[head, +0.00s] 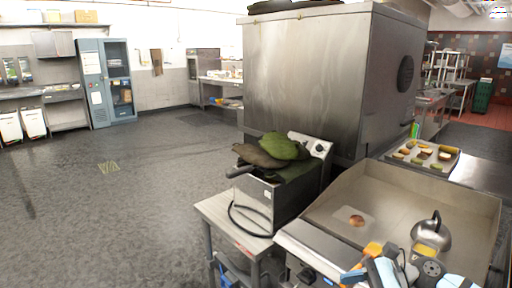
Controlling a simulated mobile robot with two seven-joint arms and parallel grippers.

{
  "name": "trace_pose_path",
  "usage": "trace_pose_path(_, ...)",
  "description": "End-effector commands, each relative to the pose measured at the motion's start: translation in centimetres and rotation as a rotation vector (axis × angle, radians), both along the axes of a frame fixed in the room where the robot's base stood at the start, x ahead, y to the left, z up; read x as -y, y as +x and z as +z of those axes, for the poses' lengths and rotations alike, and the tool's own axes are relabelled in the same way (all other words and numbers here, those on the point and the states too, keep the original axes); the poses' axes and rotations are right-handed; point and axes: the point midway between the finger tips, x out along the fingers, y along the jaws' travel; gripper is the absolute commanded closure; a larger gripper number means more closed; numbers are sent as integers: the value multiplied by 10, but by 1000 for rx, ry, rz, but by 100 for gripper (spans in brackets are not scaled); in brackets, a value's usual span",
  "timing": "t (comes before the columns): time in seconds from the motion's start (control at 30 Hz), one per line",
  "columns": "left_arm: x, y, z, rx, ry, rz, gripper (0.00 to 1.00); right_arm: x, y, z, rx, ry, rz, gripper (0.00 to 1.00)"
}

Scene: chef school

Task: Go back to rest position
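My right gripper (366,264) shows at the bottom right, over the front of the flat griddle (322,205). Its orange, blue and grey parts are small and cut by the lower edge, so I cannot tell whether its fingers are apart or hold anything. My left gripper is not in view. A steel kettle (445,238) with a dark handle stands on the griddle, its lower part hidden by my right arm. A round brown patty (356,220) lies on the griddle.
A fryer (262,196) with green oven mitts (285,147) on it stands left of the griddle on a small table (216,208). A food tray (455,161) lies behind the griddle. A large steel unit (300,80) rises behind the fryer.

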Motion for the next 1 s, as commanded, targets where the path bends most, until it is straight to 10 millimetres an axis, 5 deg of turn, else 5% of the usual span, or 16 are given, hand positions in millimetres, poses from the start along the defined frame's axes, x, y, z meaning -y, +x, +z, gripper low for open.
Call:
trace_pose_path(0.1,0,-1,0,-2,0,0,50,-41,-14,-12,-433,426,-220,62)
trace_pose_path(0.2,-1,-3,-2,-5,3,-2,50,-51,-20,-28,-838,772,-397,62)
trace_pose_path(0.37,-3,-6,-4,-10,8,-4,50,-45,-40,-85,-1526,1326,-653,62)
trace_pose_path(0.57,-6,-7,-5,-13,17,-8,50,-39,-98,-174,-2216,1922,-894,62)
trace_pose_path(0.6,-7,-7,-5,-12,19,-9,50,-40,-112,-189,2211,-1929,888,62)
trace_pose_path(0.83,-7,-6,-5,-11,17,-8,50,-55,-193,-251,1669,-1541,665,62)
trace_pose_path(1.0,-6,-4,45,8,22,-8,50,-51,-190,-204,1689,-1560,675,62)
